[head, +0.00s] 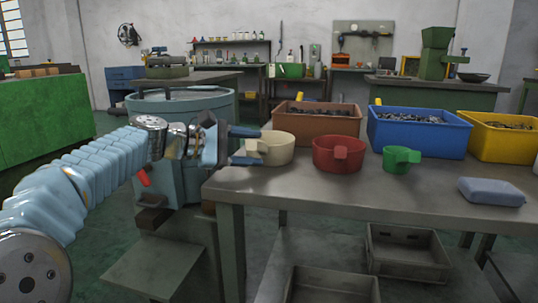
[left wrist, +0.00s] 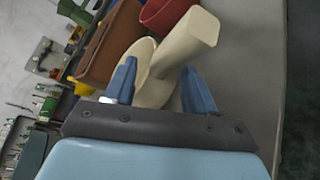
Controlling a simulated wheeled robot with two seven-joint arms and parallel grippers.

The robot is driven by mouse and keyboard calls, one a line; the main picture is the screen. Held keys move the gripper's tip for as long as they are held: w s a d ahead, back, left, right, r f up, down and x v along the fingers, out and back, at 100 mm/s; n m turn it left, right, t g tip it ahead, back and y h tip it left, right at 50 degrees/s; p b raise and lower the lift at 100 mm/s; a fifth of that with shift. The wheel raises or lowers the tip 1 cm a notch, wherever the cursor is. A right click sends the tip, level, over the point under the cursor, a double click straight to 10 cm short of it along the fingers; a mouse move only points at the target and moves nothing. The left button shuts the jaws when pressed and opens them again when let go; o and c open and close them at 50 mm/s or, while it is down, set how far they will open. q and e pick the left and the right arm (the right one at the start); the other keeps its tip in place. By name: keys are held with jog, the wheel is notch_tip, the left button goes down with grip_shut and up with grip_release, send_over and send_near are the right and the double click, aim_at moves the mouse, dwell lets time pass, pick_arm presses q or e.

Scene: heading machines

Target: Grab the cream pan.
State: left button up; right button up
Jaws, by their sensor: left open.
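In the left wrist view the fingers (left wrist: 159,68) lie on either side of the pan's near part. I cannot tell whether they touch it. Part of the pan is hidden behind the fingers. My right gripper is out of view.
A red pan (head: 337,154) and a green cup (head: 397,159) stand to the right on the table (head: 330,187). Brown (head: 315,120), blue (head: 420,136) and yellow (head: 499,141) bins stand behind. A blue block (head: 491,191) lies at the right. The table's front middle is clear.

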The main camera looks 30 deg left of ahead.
aim_at(262, 155)
pick_arm(q)
jog(key=shift+x, duration=1.55)
jog(key=shift+s, duration=0.1)
grip_shut()
